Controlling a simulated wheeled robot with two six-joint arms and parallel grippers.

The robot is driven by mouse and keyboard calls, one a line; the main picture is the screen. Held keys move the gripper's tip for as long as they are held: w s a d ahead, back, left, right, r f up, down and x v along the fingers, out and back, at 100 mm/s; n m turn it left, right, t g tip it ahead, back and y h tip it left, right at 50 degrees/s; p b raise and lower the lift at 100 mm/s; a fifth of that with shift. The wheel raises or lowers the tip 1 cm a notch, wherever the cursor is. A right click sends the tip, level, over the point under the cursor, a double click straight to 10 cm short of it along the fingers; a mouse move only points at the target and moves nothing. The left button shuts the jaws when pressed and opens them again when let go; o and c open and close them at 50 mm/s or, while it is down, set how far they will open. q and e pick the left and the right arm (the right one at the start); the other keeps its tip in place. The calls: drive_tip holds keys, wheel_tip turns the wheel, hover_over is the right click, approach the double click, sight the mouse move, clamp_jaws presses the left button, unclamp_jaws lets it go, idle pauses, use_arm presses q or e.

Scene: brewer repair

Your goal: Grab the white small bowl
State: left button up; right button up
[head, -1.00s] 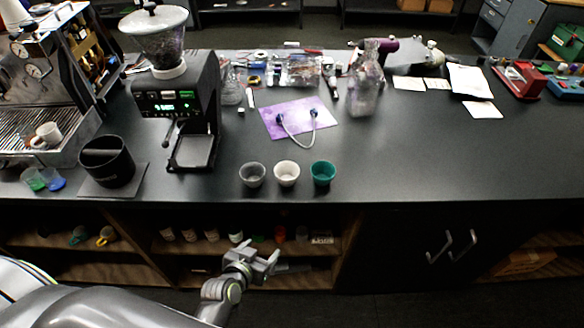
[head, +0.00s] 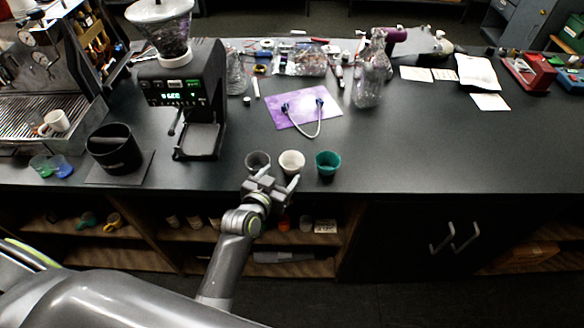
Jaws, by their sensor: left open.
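The small white bowl (head: 292,161) stands upright on the dark counter, in the middle of a row of three small bowls. A grey bowl (head: 257,160) is to its left, its lower part partly hidden by my gripper. My left gripper (head: 281,180) is open and empty, at the counter's front edge, just in front of the grey and white bowls. I cannot tell whether a fingertip touches a bowl. My right gripper is not in view.
A black grinder (head: 188,95) and a black knock box (head: 114,150) stand to the left. A purple sheet (head: 290,115) with a curved tube lies behind the bowls. The counter (head: 420,150) right of the teal bowl is clear. Open shelves lie below.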

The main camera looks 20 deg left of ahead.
sight(296, 156)
use_arm(q)
drive_tip(key=shift+x, duration=0.95)
drive_tip(key=b+x, duration=0.3)
drive_tip(key=x, duration=0.1)
drive_tip(key=shift+w+f, duration=0.2)
drive_tip(key=shift+w, duration=0.45)
drive_tip(key=c, duration=0.6)
